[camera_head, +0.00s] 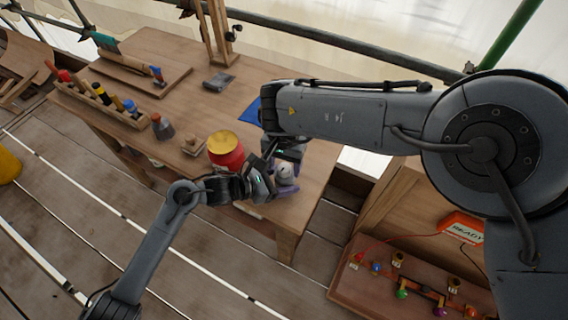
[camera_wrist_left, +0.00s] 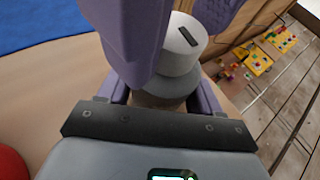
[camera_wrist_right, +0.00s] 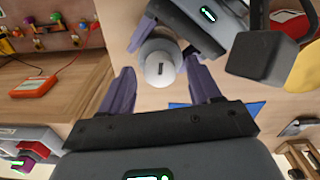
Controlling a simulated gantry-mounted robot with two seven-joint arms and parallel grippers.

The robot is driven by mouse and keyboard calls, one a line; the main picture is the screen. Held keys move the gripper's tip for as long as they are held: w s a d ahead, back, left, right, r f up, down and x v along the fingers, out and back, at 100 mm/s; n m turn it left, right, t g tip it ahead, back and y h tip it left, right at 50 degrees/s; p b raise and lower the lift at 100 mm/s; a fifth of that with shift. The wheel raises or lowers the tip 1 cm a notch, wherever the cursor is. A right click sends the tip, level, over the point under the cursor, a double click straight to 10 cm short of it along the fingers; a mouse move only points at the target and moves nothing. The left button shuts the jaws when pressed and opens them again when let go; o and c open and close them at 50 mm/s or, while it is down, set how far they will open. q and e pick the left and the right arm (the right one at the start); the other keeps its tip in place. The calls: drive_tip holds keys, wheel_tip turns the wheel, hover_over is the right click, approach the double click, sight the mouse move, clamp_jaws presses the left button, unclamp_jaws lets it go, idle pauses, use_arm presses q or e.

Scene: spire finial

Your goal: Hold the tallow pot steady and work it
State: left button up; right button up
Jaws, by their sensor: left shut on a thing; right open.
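The tallow pot, seemingly the small pale grey one with a round, slotted white lid (camera_wrist_right: 160,68), stands near the workbench's front right corner. It also shows in the head view (camera_head: 285,173) and the left wrist view (camera_wrist_left: 180,48), its body partly hidden by fingers. My left gripper (camera_head: 272,185) is shut on the pot's body from the side. My right gripper (camera_wrist_right: 163,80) is open above the pot, its purple fingers on either side of the lid. I cannot tell whether they touch the lid.
A red pot with a yellow top (camera_head: 226,149) stands close left of my left gripper. A blue cloth (camera_head: 253,112) lies behind. A tool rack (camera_head: 105,103) is at the bench's left. An orange READY box (camera_head: 461,228) sits on the right-hand bench.

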sight(284, 167)
wheel_tip(284, 167, up, 12)
drive_tip(key=shift+f, duration=0.25)
drive_tip(key=shift+a, duration=0.1)
drive_tip(key=shift+c, duration=0.4)
